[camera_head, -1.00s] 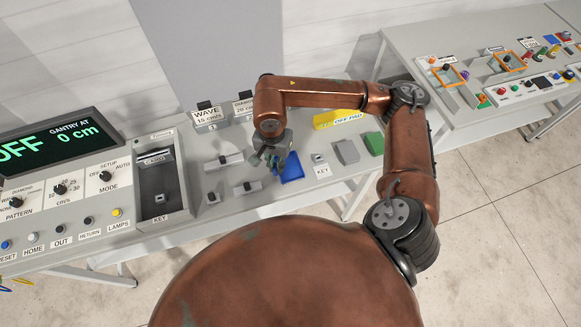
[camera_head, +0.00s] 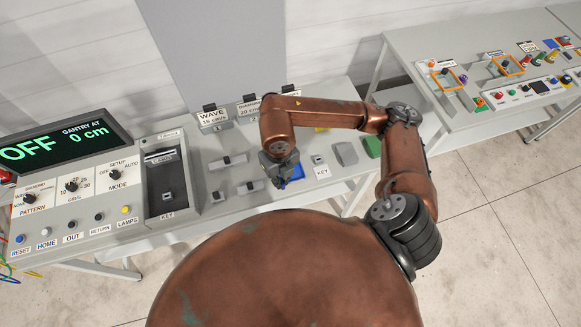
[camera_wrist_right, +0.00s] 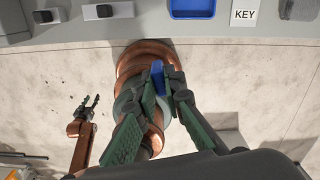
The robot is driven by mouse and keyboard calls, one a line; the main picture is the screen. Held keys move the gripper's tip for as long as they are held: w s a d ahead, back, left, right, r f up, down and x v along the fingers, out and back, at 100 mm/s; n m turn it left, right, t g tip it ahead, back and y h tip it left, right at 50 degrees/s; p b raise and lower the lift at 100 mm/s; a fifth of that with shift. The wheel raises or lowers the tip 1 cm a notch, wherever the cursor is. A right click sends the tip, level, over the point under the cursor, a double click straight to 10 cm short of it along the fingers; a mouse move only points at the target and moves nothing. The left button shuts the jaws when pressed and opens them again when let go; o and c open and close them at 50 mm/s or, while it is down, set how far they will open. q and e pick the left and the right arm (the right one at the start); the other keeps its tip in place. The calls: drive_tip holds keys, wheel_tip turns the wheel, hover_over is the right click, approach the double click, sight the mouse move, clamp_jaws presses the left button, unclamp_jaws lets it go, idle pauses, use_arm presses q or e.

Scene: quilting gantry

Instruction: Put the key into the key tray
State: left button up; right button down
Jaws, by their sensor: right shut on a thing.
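My right gripper (camera_head: 280,178) is shut on a blue key (camera_wrist_right: 157,77), held between its fingertips in the right wrist view. The gripper is in front of the blue key tray (camera_head: 297,173), on the robot's side, and hides part of it in the head view. The tray also shows at the top of the wrist view (camera_wrist_right: 193,14), apart from the key and beside a KEY label (camera_wrist_right: 244,13). In the wrist view the fingers and key appear over the floor and my base, off the table edge. My left gripper (camera_wrist_right: 87,106) is open and empty at the left of that view.
A console (camera_head: 72,205) with knobs, buttons and a recessed KEY slot box (camera_head: 186,187) stands on the left. Small switch blocks (camera_head: 230,161) lie left of the tray. A grey block (camera_head: 346,153) and green block (camera_head: 373,146) lie to its right.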

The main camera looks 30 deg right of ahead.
drive_tip(key=shift+s+r+m, duration=0.15)
drive_tip(key=shift+s+m, duration=0.1)
drive_tip(key=shift+m, duration=0.85)
drive_tip(key=shift+w, duration=0.1)
drive_tip(key=shift+m, duration=0.3)
drive_tip(key=w+d+f+p, duration=0.2)
drive_tip(key=w+d+f, duration=0.2)
drive_tip(key=w+f, duration=0.1)
drive_tip(key=w+d+f+p, duration=0.1)
drive_tip(key=w+d+f, duration=0.4)
drive_tip(key=shift+d+f+p, duration=0.15)
drive_tip(key=shift+p, duration=0.25)
wheel_tip(320, 180, down, 3)
drive_tip(key=shift+w+r+p, duration=0.1)
drive_tip(key=shift+r+p, duration=0.05)
drive_tip(key=shift+p, duration=0.45)
use_arm(q)
drive_tip(key=r, duration=0.3)
drive_tip(key=s+r, duration=0.1)
drive_tip(key=r, duration=0.1)
drive_tip(key=shift+f, duration=0.15)
